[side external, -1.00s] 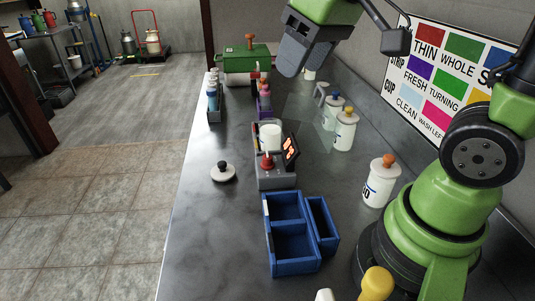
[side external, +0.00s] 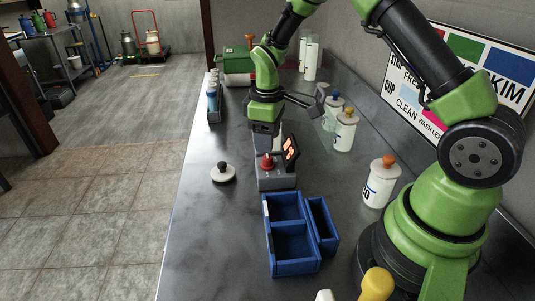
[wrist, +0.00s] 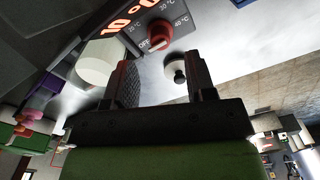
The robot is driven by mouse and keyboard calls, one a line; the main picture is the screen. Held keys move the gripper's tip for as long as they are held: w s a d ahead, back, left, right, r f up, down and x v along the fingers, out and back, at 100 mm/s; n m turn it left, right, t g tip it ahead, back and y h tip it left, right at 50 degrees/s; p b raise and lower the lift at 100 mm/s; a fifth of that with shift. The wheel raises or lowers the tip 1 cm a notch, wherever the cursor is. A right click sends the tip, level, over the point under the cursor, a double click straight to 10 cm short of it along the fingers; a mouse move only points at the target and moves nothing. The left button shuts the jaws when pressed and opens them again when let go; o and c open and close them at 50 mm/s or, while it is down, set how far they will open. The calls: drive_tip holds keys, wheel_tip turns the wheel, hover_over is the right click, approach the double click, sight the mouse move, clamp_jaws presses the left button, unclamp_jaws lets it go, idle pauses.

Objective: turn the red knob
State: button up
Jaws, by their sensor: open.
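The red knob (side external: 267,162) sits on the front part of a grey device (side external: 275,181) on the bench, beside its tilted dark display (side external: 291,153). In the wrist view the red knob (wrist: 160,34) shows just past the fingertips, with temperature marks printed around it and lit orange digits to its left. My gripper (side external: 265,143) points down above the device, close to the knob. In the wrist view my gripper (wrist: 160,76) is open with nothing between its fingers. I cannot tell whether it touches the knob in the side view.
A white cylinder (wrist: 101,62) stands on the device beside the knob. A white disc with a black knob (side external: 223,172) lies left of it. A blue divided tray (side external: 292,268) stands in front. White jars (side external: 381,181) stand to the right. The bench's left front is clear.

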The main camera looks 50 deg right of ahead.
sight(267, 157)
wheel_tip(267, 157, down, 5)
drive_tip(key=shift+f, duration=0.1)
idle(0.3)
drive_tip(key=c, duration=0.9)
